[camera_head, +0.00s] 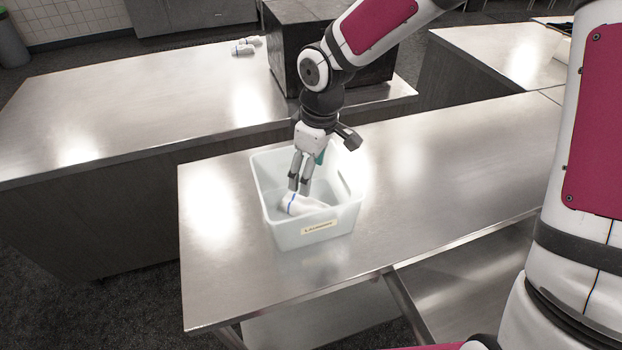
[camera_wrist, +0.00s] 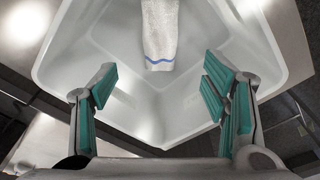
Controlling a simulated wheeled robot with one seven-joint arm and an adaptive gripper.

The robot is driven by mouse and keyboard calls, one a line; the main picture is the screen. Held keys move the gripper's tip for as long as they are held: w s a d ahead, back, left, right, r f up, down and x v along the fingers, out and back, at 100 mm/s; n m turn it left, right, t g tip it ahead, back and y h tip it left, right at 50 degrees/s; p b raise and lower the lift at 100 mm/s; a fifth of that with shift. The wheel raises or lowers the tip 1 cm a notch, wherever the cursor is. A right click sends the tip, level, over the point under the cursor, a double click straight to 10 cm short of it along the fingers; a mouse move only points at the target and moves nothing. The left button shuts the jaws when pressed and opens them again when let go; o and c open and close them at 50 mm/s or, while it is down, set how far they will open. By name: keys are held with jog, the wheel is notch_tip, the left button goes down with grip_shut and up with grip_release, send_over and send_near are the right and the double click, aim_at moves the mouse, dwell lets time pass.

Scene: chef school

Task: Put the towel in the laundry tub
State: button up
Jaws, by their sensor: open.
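A white towel with a blue stripe (camera_head: 297,203) lies inside the white laundry tub (camera_head: 327,228), which has a label on its front wall. The towel (camera_wrist: 160,32) also shows in the wrist view, on the tub's floor. My gripper (camera_head: 299,187) points down into the tub, close above the towel in the head view. In the wrist view my gripper (camera_wrist: 160,95) has its teal-padded fingers wide apart with nothing between them. The towel lies beyond the fingertips there, and its far end is cut off by the picture's top edge. The tub (camera_wrist: 85,65) surrounds it.
The tub stands on a steel table (camera_head: 440,170) with clear room left and right of it. A second steel counter (camera_head: 130,110) behind bears a dark box (camera_head: 290,45) and white rolled cloths (camera_head: 245,46). Dark floor separates the counters.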

jog(key=s+d+r+m+t+h, duration=0.25)
jog(key=s+d+r+m, duration=0.35)
jog(key=d+r, duration=0.6)
jog(key=s+d+r+m, duration=0.1)
jog(key=s+r+m, duration=0.1)
jog(key=s, duration=0.3)
jog(key=s+d+r+m+t+y, duration=0.1)
jog(key=s+d+r+m, duration=0.1)
jog(key=s+r, duration=0.2)
jog(key=s+d+r+m+t, duration=0.1)
jog(key=s+r+m, duration=0.1)
jog(key=s, duration=0.3)
jog(key=shift+s+d+r, duration=0.4)
jog(key=shift+r, duration=0.25)
jog(key=shift+t, duration=0.25)
